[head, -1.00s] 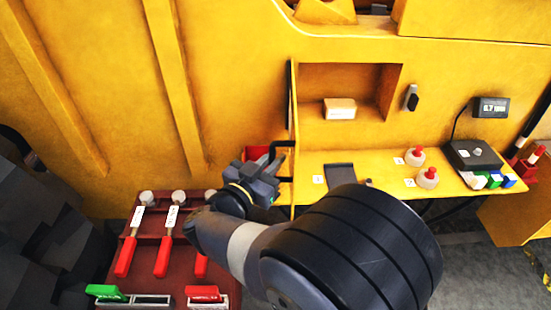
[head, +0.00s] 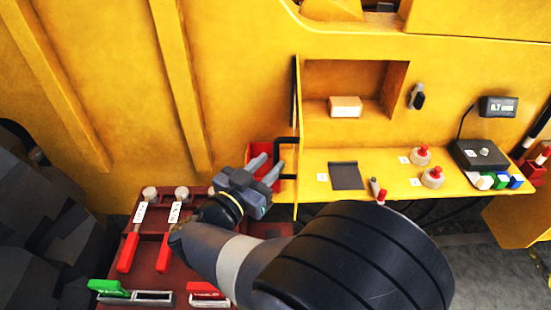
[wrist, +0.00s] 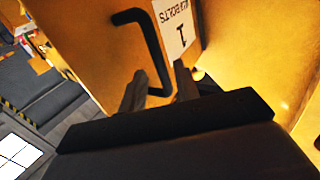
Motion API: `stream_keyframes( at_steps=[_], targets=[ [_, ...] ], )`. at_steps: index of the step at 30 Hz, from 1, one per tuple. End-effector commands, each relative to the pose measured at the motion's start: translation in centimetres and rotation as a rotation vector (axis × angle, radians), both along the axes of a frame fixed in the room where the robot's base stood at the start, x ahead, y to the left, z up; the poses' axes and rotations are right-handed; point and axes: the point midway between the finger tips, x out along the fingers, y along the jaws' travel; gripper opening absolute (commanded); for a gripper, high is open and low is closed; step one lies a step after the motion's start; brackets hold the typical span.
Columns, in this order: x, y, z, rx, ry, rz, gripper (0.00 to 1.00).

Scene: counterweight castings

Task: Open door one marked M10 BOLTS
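The yellow door (head: 297,115) stands out from the yellow panel, almost edge-on in the head view, at the left side of an open recess. Its black bar handle (head: 287,139) is on the left face. In the wrist view the door's face carries a white label (wrist: 174,28) reading M10 BOLTS and 1, beside the handle (wrist: 148,48). My gripper (head: 270,166) is open just left of the handle. In the wrist view its fingertips (wrist: 158,84) are apart around the handle's lower end; I cannot tell whether they touch it.
A cardboard box (head: 345,106) sits in the recess. Right of the door, the yellow shelf (head: 400,188) holds a dark pad (head: 347,176), red-topped knobs (head: 421,155) and a gauge base (head: 477,154). A red bin (head: 262,152) is behind my gripper. Red-handled tools (head: 129,252) lie lower left.

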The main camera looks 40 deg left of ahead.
Motion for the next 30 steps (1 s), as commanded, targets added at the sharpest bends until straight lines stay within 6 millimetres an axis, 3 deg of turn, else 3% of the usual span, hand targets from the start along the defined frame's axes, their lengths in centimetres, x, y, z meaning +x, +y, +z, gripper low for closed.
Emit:
stream_keyframes(
  at_steps=[6, 12, 24, 30],
  targets=[
    [-4.5, -0.2, -0.2, 0.001, 0.0, 0.004, 0.3],
    [-6.5, -0.4, 0.0, 0.001, -0.001, 0.001, 0.3],
    [-6.7, -0.5, 0.0, 0.0, -0.001, -0.001, 0.3],
    [-5.1, -0.4, 0.1, 0.0, 0.0, -0.004, 0.3]
  ],
)
